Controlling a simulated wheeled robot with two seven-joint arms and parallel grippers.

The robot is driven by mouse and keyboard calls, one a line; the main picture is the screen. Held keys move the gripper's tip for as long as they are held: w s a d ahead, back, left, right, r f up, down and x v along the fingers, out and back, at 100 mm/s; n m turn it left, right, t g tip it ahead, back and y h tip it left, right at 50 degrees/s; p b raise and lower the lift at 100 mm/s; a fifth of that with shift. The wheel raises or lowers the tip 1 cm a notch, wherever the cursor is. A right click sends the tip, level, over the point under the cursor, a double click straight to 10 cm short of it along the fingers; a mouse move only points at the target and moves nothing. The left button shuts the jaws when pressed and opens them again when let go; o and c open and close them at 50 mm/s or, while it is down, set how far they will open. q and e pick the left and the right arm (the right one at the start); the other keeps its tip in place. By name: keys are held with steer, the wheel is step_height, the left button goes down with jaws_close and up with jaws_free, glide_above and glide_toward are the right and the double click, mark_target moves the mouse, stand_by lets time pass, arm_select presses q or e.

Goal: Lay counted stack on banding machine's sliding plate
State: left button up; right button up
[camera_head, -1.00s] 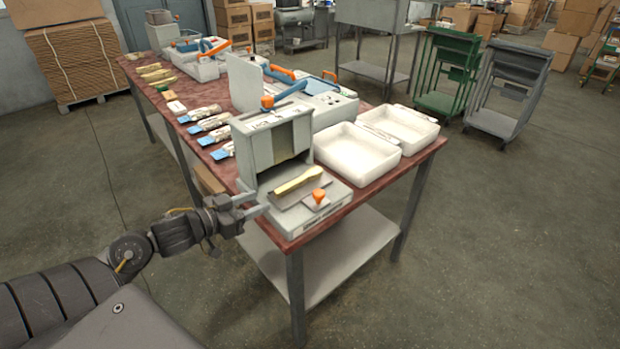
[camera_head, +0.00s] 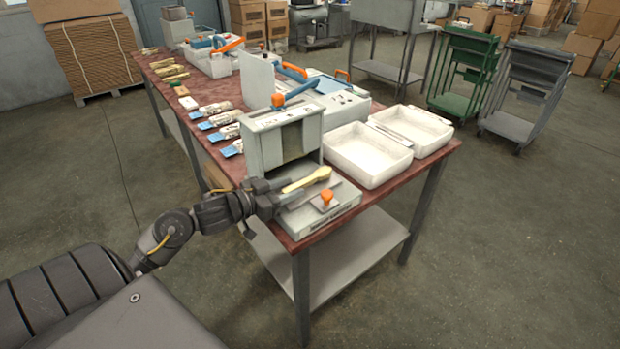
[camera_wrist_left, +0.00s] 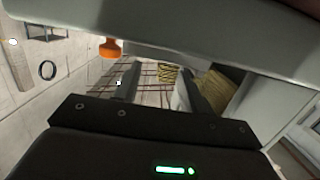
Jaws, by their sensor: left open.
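A pale yellow stack of wooden spoons (camera_head: 309,179) lies at the front opening of the grey banding machine (camera_head: 283,135), on its sliding plate (camera_head: 340,186). My left gripper (camera_head: 287,190) is open, with its fingers at the left end of the stack. It partly hides that end and the plate. Whether the fingers touch the stack cannot be told. In the left wrist view the two dark fingers (camera_wrist_left: 155,92) stand apart, with a yellowish spoon bundle (camera_wrist_left: 212,90) beyond on the right. My right gripper is not in view.
An orange knob (camera_head: 327,196) sits close to the stack at the machine's front. White trays (camera_head: 368,157) stand to the right. Banded bundles with blue ends (camera_head: 218,122) line the table's left side. A machine with an upright panel (camera_head: 258,82) stands behind.

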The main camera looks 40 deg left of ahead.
mark_target(307, 180)
arm_select(q)
steer(key=x, duration=0.4)
steer(key=shift+w+a, duration=0.2)
steer(key=shift+w, duration=0.2)
steer(key=shift+r, duration=0.1)
jaws_close()
